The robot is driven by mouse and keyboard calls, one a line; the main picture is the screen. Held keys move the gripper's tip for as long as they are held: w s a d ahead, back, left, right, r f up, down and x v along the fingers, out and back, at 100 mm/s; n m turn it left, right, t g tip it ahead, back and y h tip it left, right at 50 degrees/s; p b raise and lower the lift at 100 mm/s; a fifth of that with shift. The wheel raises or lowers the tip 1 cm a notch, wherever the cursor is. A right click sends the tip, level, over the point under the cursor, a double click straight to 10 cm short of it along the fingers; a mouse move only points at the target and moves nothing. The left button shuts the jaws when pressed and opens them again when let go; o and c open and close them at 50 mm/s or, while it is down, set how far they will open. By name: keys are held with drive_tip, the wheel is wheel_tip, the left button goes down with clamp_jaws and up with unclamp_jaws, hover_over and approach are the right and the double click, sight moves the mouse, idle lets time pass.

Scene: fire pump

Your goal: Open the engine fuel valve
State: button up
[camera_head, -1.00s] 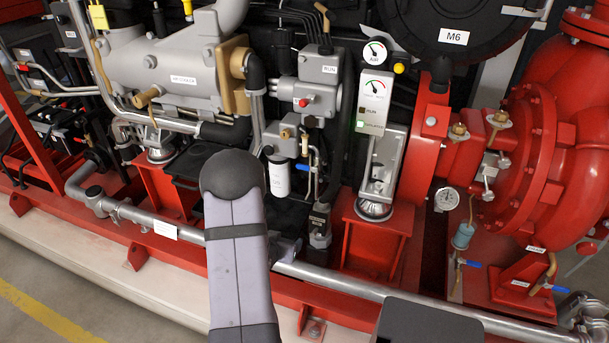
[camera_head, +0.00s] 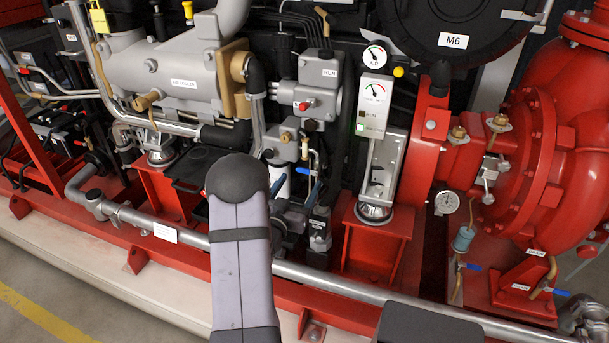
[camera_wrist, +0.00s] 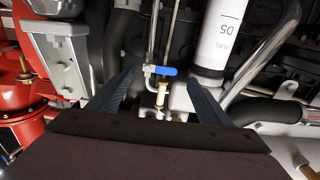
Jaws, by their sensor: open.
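The fuel valve has a blue lever handle (camera_wrist: 163,71) on a small brass and silver body (camera_wrist: 160,94) in the wrist view. The lever lies roughly crosswise to its thin vertical pipe. My gripper (camera_wrist: 160,79) is open, with one dark finger on each side of the valve. The lever appears between and beyond the fingertips; I cannot tell how far. No contact shows.
A silver pipe (camera_head: 350,291) runs along the red base frame. A red bracket (camera_head: 374,243) and a gauge panel (camera_head: 374,105) stand to the right. In the wrist view, a black hose (camera_wrist: 122,45) and a curved silver pipe (camera_wrist: 262,58) flank the valve closely.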

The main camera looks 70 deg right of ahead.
sight(306, 172)
drive_tip(key=shift+d, duration=2.7)
drive_tip(key=shift+c, duration=0.4)
drive_tip(key=c, duration=1)
